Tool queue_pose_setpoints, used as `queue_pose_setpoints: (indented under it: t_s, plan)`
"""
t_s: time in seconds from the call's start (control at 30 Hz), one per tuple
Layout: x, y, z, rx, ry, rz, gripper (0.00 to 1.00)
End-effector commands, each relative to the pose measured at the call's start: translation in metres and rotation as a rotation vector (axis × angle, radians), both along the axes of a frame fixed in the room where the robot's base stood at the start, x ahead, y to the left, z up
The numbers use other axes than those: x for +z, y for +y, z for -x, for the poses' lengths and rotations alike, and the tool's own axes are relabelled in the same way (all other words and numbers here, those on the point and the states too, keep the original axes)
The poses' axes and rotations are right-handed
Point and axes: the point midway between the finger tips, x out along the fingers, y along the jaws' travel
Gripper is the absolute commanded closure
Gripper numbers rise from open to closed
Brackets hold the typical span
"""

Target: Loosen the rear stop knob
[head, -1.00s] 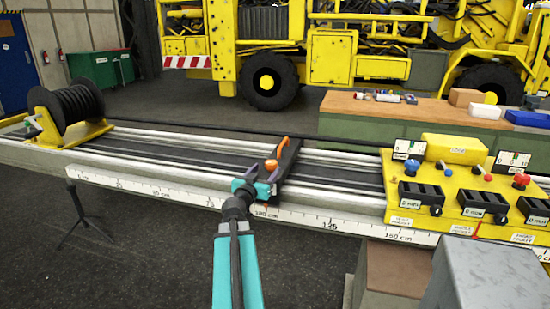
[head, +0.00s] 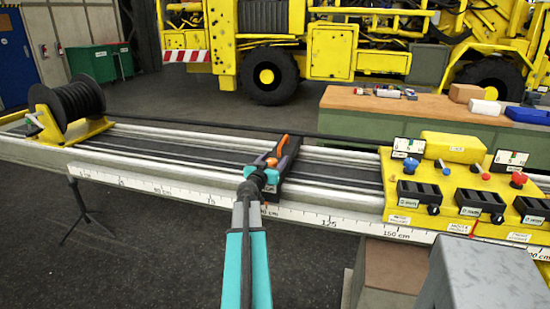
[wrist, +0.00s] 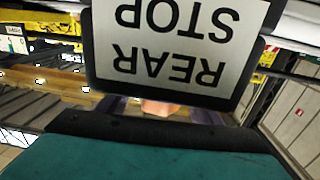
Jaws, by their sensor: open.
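The rear stop is a dark block (head: 285,160) across the rail, with an orange knob (head: 271,162) at its upper side. In the wrist view its "REAR STOP" plate (wrist: 180,40) is upside down and close. The orange knob (wrist: 160,107) shows partly below the plate, between my two greyish-purple fingers. My gripper (head: 264,163) is open at the knob, with its fingers to either side. I cannot tell whether they touch it. My wrist hides part of the block in the head view, and the plate hides part of the knob in the wrist view.
The rail has a centimetre scale (head: 310,219) along its front. A black cable reel (head: 75,102) stands at its left end. A yellow control box (head: 460,212) with levers and red and blue knobs stands at the right. A grey block (head: 485,275) is at front right.

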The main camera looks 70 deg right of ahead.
Motion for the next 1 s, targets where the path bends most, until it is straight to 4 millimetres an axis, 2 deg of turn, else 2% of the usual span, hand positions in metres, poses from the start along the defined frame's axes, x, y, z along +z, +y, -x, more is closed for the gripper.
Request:
queue_pose_setpoints:
  t_s: [0.13,0.5,0.73,0.8,1.0]
  plan:
    - [0.0,-0.007,-0.0002,0.0,0.0,0.0,0.41]
    - [-0.0003,-0.0081,0.0003,0.0,0.0,0.0,0.41]
    - [-0.0002,-0.0082,0.0004,0.0,0.0,0.0,0.8]
    - [-0.0002,-0.0139,0.0001,0.0,0.0,0.0,0.82]
    - [-0.0012,-0.0085,0.0004,0.007,0.0,-0.001,0.82]
